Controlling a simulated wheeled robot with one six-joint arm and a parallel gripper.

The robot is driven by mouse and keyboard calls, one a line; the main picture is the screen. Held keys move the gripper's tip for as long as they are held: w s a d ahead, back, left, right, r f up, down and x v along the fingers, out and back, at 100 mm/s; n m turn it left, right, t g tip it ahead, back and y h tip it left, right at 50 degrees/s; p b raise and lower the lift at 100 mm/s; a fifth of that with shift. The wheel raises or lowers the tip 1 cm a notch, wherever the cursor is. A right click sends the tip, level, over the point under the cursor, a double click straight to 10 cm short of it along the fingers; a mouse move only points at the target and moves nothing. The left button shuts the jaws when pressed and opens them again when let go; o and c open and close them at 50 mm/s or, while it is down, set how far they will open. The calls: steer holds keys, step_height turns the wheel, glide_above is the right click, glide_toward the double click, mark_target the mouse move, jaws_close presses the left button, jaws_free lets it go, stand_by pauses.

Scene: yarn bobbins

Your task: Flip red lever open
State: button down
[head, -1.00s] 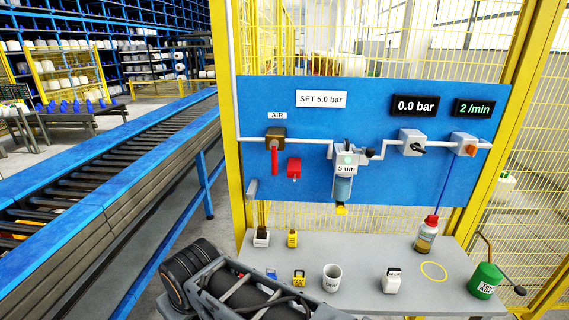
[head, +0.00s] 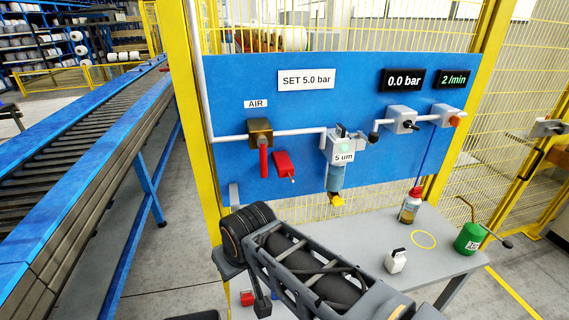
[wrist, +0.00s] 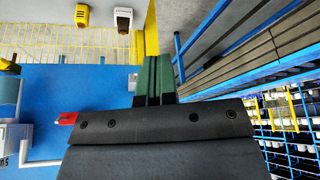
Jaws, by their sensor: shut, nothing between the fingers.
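The red lever (head: 264,162) hangs straight down from the brass-brown valve (head: 260,131) under the AIR sign on the blue panel (head: 225,85). A red block (head: 282,164) with a pale tip is tilted just right of the lever. A red piece with a pale tip also shows in the wrist view (wrist: 67,118), partly hidden by the gripper body. My gripper (wrist: 156,75) shows in the wrist view with its green fingers together and empty, apart from any lever. I cannot make out its fingers in the head view.
The grey bench (head: 445,262) below the panel holds a white block (head: 396,261), a bottle (head: 410,206) and a green oil can (head: 470,238). The filter (head: 337,170) hangs right of the valve. A yellow post (head: 205,190) and a conveyor (head: 85,160) are to the left.

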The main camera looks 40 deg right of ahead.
steer(key=shift+s, duration=0.1)
steer(key=m+t+y+b, duration=0.2)
steer(key=m+b, duration=0.4)
glide_toward(263, 159)
step_height(263, 159, down, 3)
steer(key=s+d, duration=0.2)
steer(key=d, duration=0.1)
steer(key=shift+a+f, duration=0.1)
steer(key=shift+f, duration=0.1)
steer(key=x, duration=1)
steer(key=shift+w, duration=0.1)
